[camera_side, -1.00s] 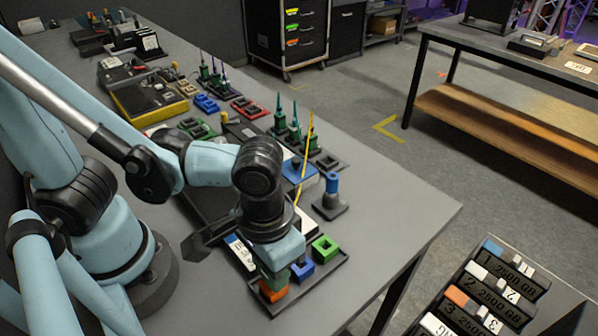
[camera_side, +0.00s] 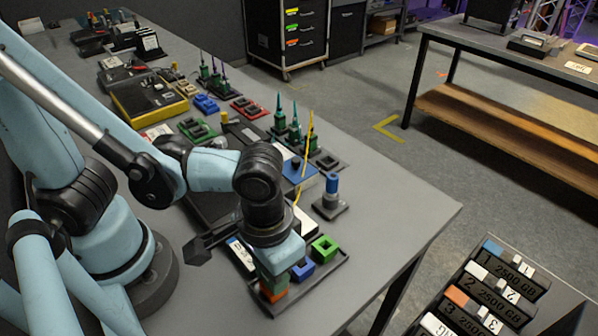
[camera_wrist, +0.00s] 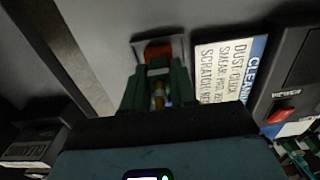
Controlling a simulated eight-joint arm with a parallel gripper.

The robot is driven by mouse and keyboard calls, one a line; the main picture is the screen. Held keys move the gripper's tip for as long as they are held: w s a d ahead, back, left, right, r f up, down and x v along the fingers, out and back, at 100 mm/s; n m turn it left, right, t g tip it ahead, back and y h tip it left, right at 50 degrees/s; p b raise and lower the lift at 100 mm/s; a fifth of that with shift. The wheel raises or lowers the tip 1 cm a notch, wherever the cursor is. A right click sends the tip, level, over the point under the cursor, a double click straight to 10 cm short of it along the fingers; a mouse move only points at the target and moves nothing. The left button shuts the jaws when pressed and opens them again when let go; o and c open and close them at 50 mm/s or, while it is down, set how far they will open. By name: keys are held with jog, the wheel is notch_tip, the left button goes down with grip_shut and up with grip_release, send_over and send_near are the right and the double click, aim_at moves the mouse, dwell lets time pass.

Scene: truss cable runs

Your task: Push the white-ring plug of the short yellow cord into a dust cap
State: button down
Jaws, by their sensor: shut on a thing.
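My gripper (camera_side: 272,284) has green fingers and points down at the orange dust cap (camera_side: 273,293) at the tray's near left end. In the wrist view my gripper (camera_wrist: 158,88) is shut on a small plug (camera_wrist: 158,96) with a brass-yellow body. The orange cap (camera_wrist: 158,52) shows just beyond the fingertips. The fingers hide the plug's tip, and I cannot tell whether it is inside the cap. Its white ring is not clearly visible. A blue dust cap (camera_side: 302,269) and a green dust cap (camera_side: 324,248) sit open in the same tray.
The dark tray (camera_side: 325,279) lies near the table edge. A blue-topped post (camera_side: 332,190) stands behind it, beside an upright yellow cord (camera_side: 304,150). A white printed card (camera_wrist: 221,70) and a dark device with a red switch (camera_wrist: 281,115) lie right of the fingers.

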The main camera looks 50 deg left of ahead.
jog(key=c, duration=0.8)
grip_release()
jog(key=shift+r, duration=2.5)
jog(key=shift+r, duration=2)
